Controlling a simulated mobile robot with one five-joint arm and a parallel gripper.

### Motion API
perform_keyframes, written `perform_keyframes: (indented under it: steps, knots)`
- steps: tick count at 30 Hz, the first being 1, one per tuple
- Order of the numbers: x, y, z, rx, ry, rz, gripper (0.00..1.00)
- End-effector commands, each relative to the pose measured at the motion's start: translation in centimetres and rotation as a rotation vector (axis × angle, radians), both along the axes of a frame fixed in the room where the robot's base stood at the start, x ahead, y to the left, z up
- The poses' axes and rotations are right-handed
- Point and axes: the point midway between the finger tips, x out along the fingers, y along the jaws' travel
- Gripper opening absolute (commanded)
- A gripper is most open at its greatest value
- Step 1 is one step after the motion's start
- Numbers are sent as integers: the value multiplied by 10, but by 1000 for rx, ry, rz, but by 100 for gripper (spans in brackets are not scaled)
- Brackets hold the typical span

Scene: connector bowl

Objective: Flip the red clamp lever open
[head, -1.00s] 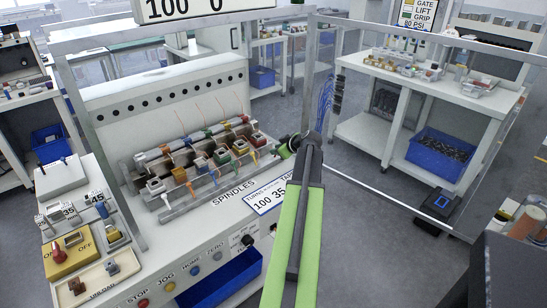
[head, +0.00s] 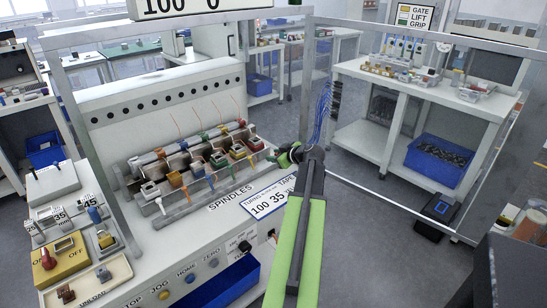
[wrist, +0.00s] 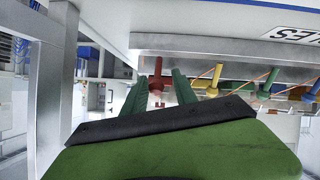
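The red clamp lever (wrist: 157,82) shows in the wrist view, hanging from the metal rail at the left end of a row of coloured levers. In the head view it is small, at the right end of the spindle row (head: 271,158), close to my fingertips. My gripper (head: 280,158) has green fingers and reaches in from the right. In the wrist view my gripper (wrist: 160,76) is open, with one finger on each side of the red lever. Whether either finger touches it cannot be told.
Yellow (wrist: 213,80), green (wrist: 241,82) and blue (wrist: 268,87) levers hang to the right of the red one. A metal post (wrist: 57,90) stands at left in the wrist view. The white machine (head: 165,95) backs the spindles.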

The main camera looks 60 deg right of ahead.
Motion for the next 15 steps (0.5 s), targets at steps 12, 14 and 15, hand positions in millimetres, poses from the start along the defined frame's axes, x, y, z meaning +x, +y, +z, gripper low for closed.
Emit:
perform_keyframes:
  steps: [12, 14, 15]
  knots:
    - [-7, 0, 6, -2, -2, -7, 41]
    - [-15, 4, 12, -2, -2, -8, 41]
    - [-22, 7, 17, -2, -2, -9, 41]
